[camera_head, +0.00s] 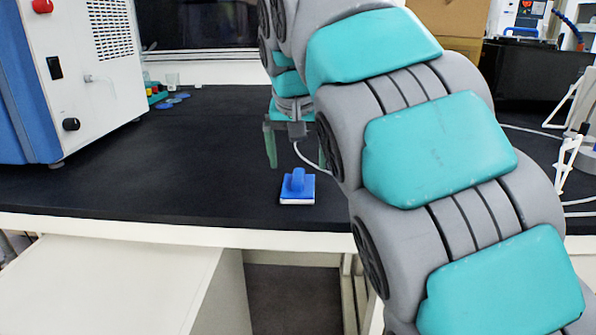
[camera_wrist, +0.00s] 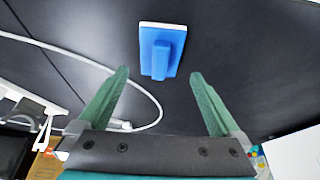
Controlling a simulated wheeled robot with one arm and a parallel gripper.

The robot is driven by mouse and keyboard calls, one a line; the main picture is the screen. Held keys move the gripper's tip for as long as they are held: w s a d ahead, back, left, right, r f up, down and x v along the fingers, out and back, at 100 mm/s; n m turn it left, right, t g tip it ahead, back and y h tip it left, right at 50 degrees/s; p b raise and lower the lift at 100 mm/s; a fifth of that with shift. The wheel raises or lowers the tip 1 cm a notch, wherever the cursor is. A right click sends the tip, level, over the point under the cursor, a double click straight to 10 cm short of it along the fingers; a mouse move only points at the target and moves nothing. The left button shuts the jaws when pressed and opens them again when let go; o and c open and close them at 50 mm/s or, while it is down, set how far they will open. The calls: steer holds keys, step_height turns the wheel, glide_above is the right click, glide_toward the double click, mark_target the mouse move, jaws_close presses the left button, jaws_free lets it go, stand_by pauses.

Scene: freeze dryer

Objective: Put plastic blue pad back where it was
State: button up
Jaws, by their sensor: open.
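The blue plastic pad (camera_head: 298,187) has a raised blue handle and a white underside edge. It lies on the black bench top near the front edge. In the wrist view the pad (camera_wrist: 163,47) shows beyond my fingertips, roughly midway between them and a little apart. My gripper (camera_head: 295,160) has green fingers and is over the bench, behind the pad in the head view. In the wrist view my gripper (camera_wrist: 158,73) is open with nothing between its fingers.
A blue and white machine (camera_head: 85,75) stands at the left. Small blue discs (camera_head: 175,100) and a clear cup (camera_head: 171,80) lie behind it. A white cable (camera_wrist: 80,60) runs across the bench. The bench left of the pad is clear. A cardboard box (camera_head: 450,18) is at the back.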

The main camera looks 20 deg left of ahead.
steer(key=v, duration=0.6)
steer(key=shift+m+g+h, duration=0.6)
steer(key=shift+m, duration=0.3)
steer(key=d+f, duration=0.1)
steer(key=d, duration=0.2)
steer(key=d+f, duration=0.2)
steer(key=d, duration=0.2)
steer(key=d+f, duration=0.1)
steer(key=d, duration=0.3)
steer(key=shift+s+d+f, duration=0.25)
steer(key=shift+s+f, duration=0.05)
steer(key=shift+f, duration=0.05)
steer(key=s+d+f+m+g, duration=0.1)
steer(key=s+d+f, duration=0.2)
steer(key=d+f, duration=0.15)
steer(key=s+d+f+g, duration=0.1)
steer(key=s+d+f, duration=0.2)
steer(key=d, duration=0.3)
steer(key=s+d+f+g, duration=0.1)
steer(key=s+d+f, duration=0.4)
steer(key=s+f, duration=0.4)
steer(key=s+d+f+g, duration=0.2)
steer(key=s+d+f, duration=0.2)
steer(key=s+f, duration=0.6)
steer(key=s, duration=0.4)
steer(key=shift+d, duration=0.4)
steer(key=shift+s, duration=0.1)
steer(key=shift+c, duration=0.3)
